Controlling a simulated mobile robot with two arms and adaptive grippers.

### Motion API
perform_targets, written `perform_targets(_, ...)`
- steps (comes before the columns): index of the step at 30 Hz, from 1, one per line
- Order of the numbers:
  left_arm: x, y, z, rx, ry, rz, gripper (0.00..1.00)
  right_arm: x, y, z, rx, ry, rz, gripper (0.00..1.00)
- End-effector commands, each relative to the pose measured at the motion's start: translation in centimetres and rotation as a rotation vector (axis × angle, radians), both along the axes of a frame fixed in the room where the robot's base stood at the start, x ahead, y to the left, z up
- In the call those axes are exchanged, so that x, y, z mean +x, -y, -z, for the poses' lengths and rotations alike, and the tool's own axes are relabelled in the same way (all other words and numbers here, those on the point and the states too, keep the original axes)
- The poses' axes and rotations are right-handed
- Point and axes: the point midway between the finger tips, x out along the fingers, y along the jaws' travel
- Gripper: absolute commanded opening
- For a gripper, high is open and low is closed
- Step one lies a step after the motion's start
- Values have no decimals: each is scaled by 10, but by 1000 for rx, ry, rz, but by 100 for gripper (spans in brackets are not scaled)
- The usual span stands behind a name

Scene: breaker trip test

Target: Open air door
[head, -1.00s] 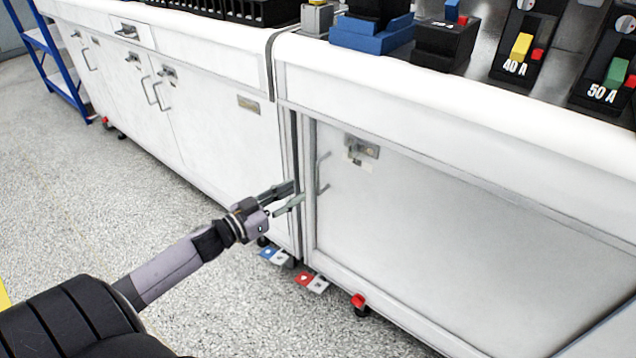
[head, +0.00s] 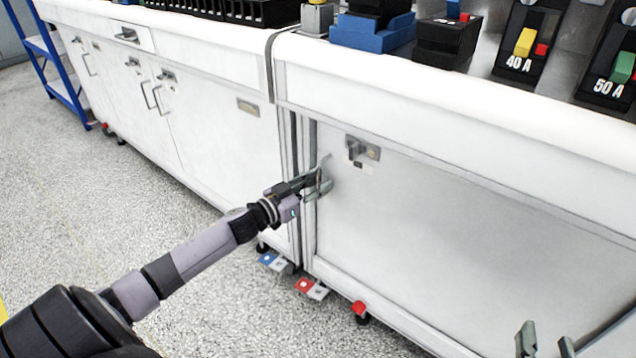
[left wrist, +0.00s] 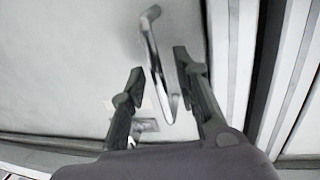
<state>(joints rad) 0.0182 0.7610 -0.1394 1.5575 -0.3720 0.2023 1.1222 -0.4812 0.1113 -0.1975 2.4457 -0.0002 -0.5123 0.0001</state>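The white cabinet door (head: 440,225) on the right is shut, with a grey latch (head: 362,149) near its upper left corner. A thin metal bar handle (head: 326,162) stands at its left edge. My left gripper (head: 318,184) is at this handle. In the left wrist view its two fingers (left wrist: 158,76) are apart, with the handle (left wrist: 153,45) showing between them; whether they touch it I cannot tell. My right gripper (head: 545,341) shows only its fingertips at the bottom right, apart and empty, in front of the door.
Another white cabinet (head: 215,125) with bar handles adjoins on the left. Breaker blocks marked 40 A (head: 520,45) and 50 A (head: 610,70) stand on the worktop. Blue (head: 268,258) and red (head: 304,285) pedals and a red caster (head: 360,308) sit low. The floor in front is clear.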

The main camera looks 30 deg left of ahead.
Motion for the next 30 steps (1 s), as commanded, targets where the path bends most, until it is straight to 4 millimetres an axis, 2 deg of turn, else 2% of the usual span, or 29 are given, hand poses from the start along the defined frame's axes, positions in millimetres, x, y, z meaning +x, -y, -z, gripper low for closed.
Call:
perform_targets(2,0,0,0,-1,0,0,23,0,0,0,0,0,0,40)
perform_targets(12,0,0,0,-1,1,0,0,0,0,0,-1,-2,1,40)
perform_targets(30,0,0,0,-1,0,0,0,0,0,0,-1,-2,1,40)
